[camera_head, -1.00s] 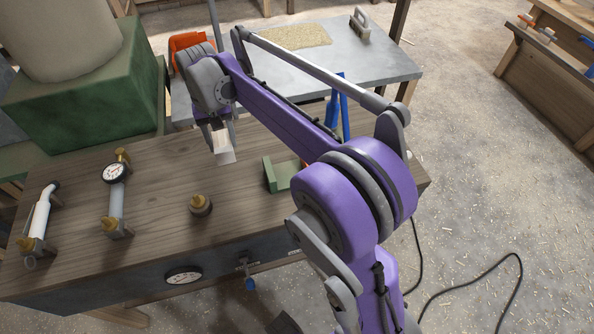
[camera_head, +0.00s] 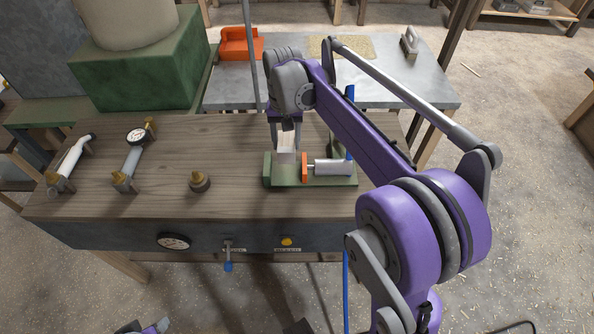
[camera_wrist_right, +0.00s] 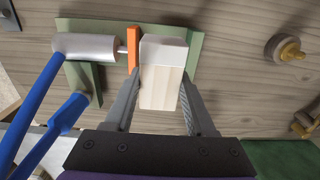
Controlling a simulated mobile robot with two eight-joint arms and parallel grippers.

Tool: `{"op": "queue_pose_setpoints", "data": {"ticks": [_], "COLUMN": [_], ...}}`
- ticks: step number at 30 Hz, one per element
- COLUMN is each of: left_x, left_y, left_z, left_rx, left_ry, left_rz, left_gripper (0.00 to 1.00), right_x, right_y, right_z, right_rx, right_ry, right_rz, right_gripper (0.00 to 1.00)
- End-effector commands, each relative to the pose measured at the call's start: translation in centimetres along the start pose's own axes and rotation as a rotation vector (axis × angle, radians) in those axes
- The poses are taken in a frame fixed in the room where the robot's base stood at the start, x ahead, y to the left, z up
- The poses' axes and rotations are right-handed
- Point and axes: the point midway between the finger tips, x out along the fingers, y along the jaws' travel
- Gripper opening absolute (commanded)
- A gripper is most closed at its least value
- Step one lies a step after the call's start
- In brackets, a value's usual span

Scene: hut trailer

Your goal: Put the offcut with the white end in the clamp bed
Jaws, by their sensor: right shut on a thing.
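The offcut (camera_wrist_right: 162,88) is a pale wood block with a white end (camera_wrist_right: 163,49). My right gripper (camera_wrist_right: 158,103) is shut on it, with one finger on each side. In the head view the offcut (camera_head: 286,146) hangs upright from my right gripper (camera_head: 286,135), over the left part of the green clamp bed (camera_head: 325,181). The clamp's orange jaw (camera_head: 304,168) is just right of it, the green end block (camera_head: 267,169) to its left. I cannot tell whether the offcut touches the bed.
The clamp's silver cylinder (camera_head: 332,167) and blue hoses (camera_wrist_right: 62,118) lie beside the jaw. An upright grey pole (camera_head: 251,60) rises behind. The bench's middle is mostly clear.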

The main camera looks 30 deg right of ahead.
Motion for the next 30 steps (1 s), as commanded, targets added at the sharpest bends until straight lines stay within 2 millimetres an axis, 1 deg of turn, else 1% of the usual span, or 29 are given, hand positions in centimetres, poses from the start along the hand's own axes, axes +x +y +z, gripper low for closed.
{"op": "queue_pose_setpoints", "data": {"ticks": [1, 3, 6, 13, 19, 30], "left_x": [0.1, 0.3, 0.4, 0.5, 0.8, 1.0], "left_y": [0.0, 0.0, 0.0, 0.0, 0.0, 0.0], "left_z": [0.1, 0.2, 0.2, 0.3, 0.5, 0.6], "left_rx": [0.0, 0.0, 0.0, 0.0, 0.0, 0.0], "left_ry": [-0.001, -0.001, -0.002, -0.002, -0.003, -0.004], "left_rz": [0.0, 0.0, 0.0, 0.0, 0.0, 0.0], "left_gripper": [0.5, 0.5, 0.5, 0.5, 0.5, 0.5], "right_x": [1.1, 2.5, 4.2, 6.0, 8.8, 9.4], "right_y": [0.0, -0.1, 0.0, 0.0, 0.0, 0.0], "right_z": [0.0, 0.0, 0.0, 0.0, 0.0, 0.0], "right_rx": [-0.001, -0.001, -0.001, 0.0, 0.0, 0.0], "right_ry": [0.0, 0.0, 0.0, 0.0, 0.0, 0.0], "right_rz": [0.0, 0.0, 0.0, 0.0, 0.0, 0.0], "right_gripper": [0.0, 0.0, 0.0, 0.0, 0.0, 0.0]}}
